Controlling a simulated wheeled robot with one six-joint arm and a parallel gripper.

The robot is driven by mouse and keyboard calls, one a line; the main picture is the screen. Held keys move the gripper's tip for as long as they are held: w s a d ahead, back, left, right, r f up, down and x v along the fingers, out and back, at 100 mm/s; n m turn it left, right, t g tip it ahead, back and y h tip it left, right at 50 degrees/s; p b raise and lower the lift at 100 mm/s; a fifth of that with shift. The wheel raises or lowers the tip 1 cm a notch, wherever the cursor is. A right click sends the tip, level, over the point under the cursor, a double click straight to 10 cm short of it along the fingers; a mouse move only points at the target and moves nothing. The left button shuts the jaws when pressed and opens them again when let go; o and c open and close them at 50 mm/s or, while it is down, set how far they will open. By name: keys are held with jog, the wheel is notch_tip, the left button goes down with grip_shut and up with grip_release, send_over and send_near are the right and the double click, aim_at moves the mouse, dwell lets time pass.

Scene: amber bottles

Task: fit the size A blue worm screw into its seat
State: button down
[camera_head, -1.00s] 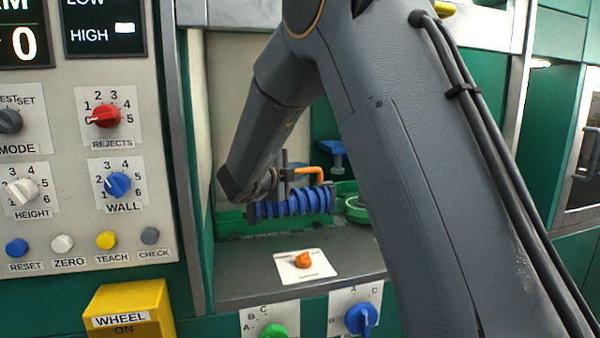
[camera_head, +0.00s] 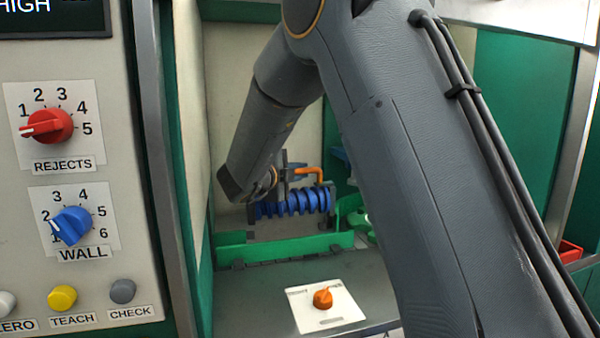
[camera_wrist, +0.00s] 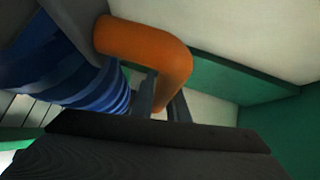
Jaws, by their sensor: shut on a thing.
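The blue worm screw (camera_head: 300,201) hangs roughly level inside the machine's recess, with dark end plates and a bent orange handle (camera_head: 310,172). My gripper (camera_head: 284,178) is at the handle end, above the screw, and is shut on it, apparently by the orange handle. In the wrist view, the orange handle (camera_wrist: 150,45) curves down to the dark fingers, and the blue screw (camera_wrist: 60,70) lies at the left. The screw appears above and behind a low green rail (camera_head: 300,244). Its seat cannot be made out, and the size mark is not visible.
A control panel (camera_head: 85,180) with knobs stands left of the recess. A grey ledge (camera_head: 250,290) with an orange knob (camera_head: 323,298) lies in front. A green round part (camera_head: 360,222) is right of the screw. My arm hides much of the right side.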

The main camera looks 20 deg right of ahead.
jog(key=shift+f+b, duration=2.2)
jog(key=shift+f, duration=1.1)
jog(key=shift+a+f, duration=0.1)
jog(key=shift+f, duration=0.3)
jog(key=c, duration=1.6)
grip_release()
jog(key=shift+c, duration=0.2)
